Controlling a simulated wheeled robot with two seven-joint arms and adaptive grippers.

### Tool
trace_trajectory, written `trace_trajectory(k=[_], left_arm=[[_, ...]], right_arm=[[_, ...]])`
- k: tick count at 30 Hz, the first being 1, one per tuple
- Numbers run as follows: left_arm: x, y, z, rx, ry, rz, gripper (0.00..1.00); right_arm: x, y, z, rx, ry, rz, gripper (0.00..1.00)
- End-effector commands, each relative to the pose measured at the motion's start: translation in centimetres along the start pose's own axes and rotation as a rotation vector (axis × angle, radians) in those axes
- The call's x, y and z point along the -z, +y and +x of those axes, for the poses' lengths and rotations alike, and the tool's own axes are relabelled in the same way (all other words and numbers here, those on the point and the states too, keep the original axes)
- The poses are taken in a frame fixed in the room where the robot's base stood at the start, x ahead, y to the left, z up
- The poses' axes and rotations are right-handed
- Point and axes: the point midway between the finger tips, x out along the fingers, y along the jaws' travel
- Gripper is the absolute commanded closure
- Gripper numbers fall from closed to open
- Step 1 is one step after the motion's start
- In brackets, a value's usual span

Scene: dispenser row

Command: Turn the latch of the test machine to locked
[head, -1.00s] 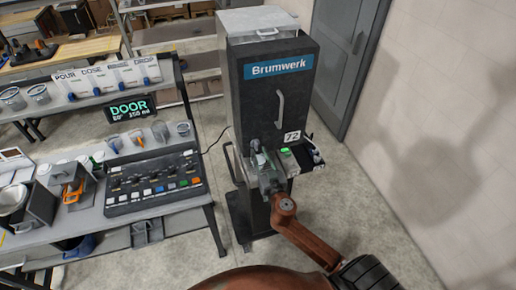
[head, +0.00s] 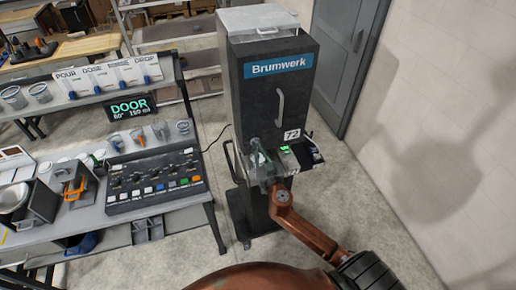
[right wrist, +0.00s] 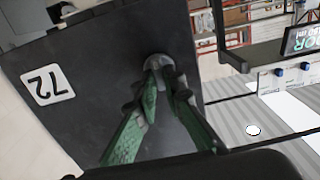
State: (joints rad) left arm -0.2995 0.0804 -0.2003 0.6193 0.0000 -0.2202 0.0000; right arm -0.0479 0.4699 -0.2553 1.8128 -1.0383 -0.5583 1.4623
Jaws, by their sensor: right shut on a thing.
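The test machine (head: 270,95) is a tall dark cabinet with a blue "Brumwerk" label and a grey door handle. Its latch is a round grey knob (right wrist: 158,62) on the dark front, beside the "72" plate. My right gripper (head: 257,158) is at the front of the machine, left of and below the "72" plate. In the right wrist view its green and dark fingers (right wrist: 163,78) are closed on the latch and cover much of it. The latch's exact angle is hard to tell. My left gripper is not in view.
A bench with a button panel (head: 155,180) and a "DOOR" display (head: 132,109) stands to the left. A grey door (head: 345,55) is behind right. Floor between bench and machine is clear.

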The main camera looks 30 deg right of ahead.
Motion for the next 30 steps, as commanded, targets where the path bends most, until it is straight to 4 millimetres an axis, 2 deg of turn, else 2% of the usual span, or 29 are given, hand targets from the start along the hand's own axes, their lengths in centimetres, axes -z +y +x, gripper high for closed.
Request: trace_trajectory(k=[10,17,30], left_arm=[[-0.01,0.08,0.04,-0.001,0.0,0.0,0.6],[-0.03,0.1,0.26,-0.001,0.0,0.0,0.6],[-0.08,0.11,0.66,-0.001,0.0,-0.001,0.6]], right_arm=[[-0.03,-0.04,-0.02,0.001,0.0,-0.008,1.0],[-0.08,-0.1,-0.03,0.001,0.0,-0.085,1.0],[-0.03,-0.2,-0.01,0.0,0.001,-0.456,1.0]])
